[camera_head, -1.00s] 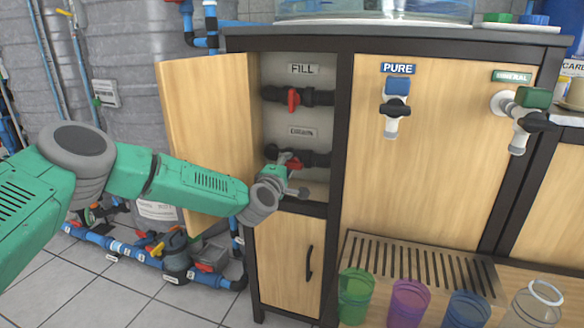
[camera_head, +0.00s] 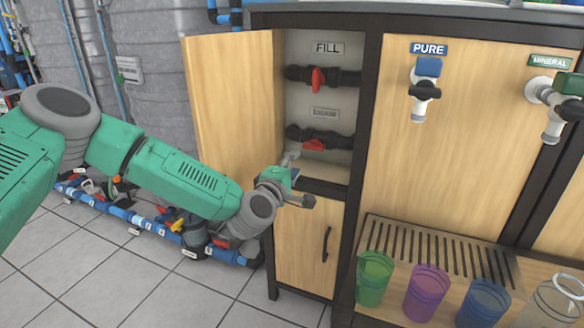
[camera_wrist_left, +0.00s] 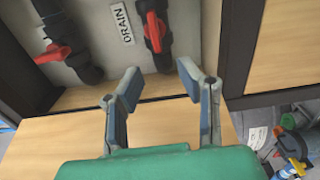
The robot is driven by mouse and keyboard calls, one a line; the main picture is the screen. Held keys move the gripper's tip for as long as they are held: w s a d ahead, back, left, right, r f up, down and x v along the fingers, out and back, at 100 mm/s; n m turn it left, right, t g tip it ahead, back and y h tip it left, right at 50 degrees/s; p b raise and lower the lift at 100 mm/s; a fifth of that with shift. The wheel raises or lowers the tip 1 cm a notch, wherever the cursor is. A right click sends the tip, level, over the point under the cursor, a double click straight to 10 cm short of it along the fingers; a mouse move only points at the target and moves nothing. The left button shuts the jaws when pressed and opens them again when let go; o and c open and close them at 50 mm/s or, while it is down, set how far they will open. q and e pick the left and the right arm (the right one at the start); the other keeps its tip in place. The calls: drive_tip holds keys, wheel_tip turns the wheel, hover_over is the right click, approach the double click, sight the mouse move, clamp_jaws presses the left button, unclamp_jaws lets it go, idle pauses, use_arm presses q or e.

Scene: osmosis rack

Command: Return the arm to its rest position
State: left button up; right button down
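My left gripper (camera_head: 298,180) is in front of the open compartment of the wooden cabinet, by its lower edge. It also shows in the left wrist view (camera_wrist_left: 160,76), where its two fingers stand apart with nothing between them. The red drain handle (camera_head: 314,145) sits above the gripper on a black pipe, apart from the fingers. The red fill handle (camera_head: 316,78) stands upright across the upper black pipe. The left wrist view shows the DRAIN label (camera_wrist_left: 122,22) beyond the fingers. My right gripper is not in view.
The open wooden door (camera_head: 232,105) stands behind my left forearm. Blue pipes (camera_head: 125,215) run along the floor at left. A green cup (camera_head: 374,279), a purple cup (camera_head: 427,292) and a blue cup (camera_head: 483,303) stand by the slatted tray (camera_head: 440,245) at right.

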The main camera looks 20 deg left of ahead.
use_arm(q)
drive_tip(key=shift+s, duration=0.6)
